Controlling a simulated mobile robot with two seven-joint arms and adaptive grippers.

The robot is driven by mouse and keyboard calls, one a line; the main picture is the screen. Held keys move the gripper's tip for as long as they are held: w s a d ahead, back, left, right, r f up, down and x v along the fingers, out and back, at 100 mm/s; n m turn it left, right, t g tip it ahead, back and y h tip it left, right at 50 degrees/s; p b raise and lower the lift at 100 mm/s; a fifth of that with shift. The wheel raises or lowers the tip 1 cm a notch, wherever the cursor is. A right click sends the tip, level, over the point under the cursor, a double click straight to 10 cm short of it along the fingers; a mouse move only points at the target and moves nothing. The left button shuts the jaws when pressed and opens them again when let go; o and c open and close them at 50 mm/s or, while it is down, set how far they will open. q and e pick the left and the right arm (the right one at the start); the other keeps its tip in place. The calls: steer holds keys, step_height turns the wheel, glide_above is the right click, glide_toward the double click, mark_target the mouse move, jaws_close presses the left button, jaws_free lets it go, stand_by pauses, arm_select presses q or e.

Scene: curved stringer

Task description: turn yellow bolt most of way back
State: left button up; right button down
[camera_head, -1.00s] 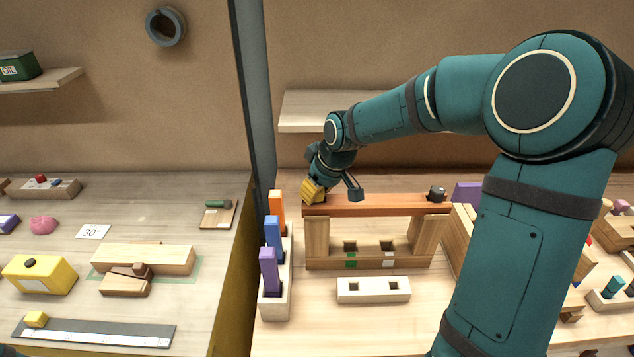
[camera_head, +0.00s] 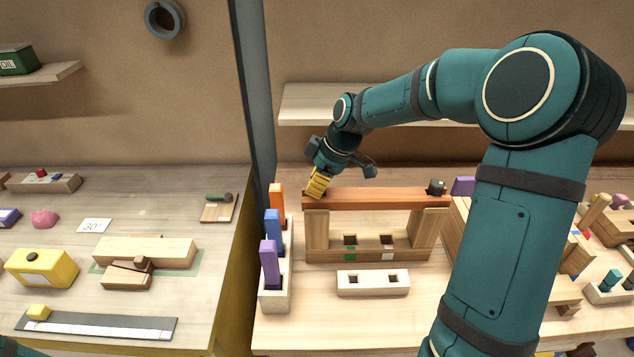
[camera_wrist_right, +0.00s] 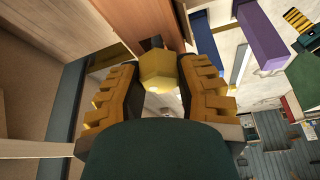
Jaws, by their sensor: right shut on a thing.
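The yellow bolt (camera_wrist_right: 158,70) shows its six-sided head between the fingers in the right wrist view. My right gripper (camera_head: 317,184) is shut on it, with a ridged yellow finger on each side; the gripper shows in the wrist view too (camera_wrist_right: 160,92). In the head view the gripper comes down tilted at the left end of the reddish-brown beam (camera_head: 375,199) and hides the bolt there. I cannot tell how far the bolt stands out of the beam. My left gripper is not in view.
The beam rests on two wooden posts. A dark grey knob (camera_head: 436,187) is at its right end. A rack with orange, blue and purple blocks (camera_head: 275,298) stands close at the left, beside a grey upright divider (camera_head: 255,100). A pale two-hole block (camera_head: 373,283) lies in front.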

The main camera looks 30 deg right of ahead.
steer(key=shift+n+g, duration=0.3)
steer(key=shift+n, duration=0.4)
steer(key=c, duration=0.6)
jaws_free()
steer(key=shift+c, duration=0.2)
steer(key=shift+r, duration=0.15)
steer(key=v, duration=1.1)
steer(key=shift+s+d+r, duration=0.2)
steer(key=shift+d+r, duration=0.05)
steer(key=shift+r, duration=0.1)
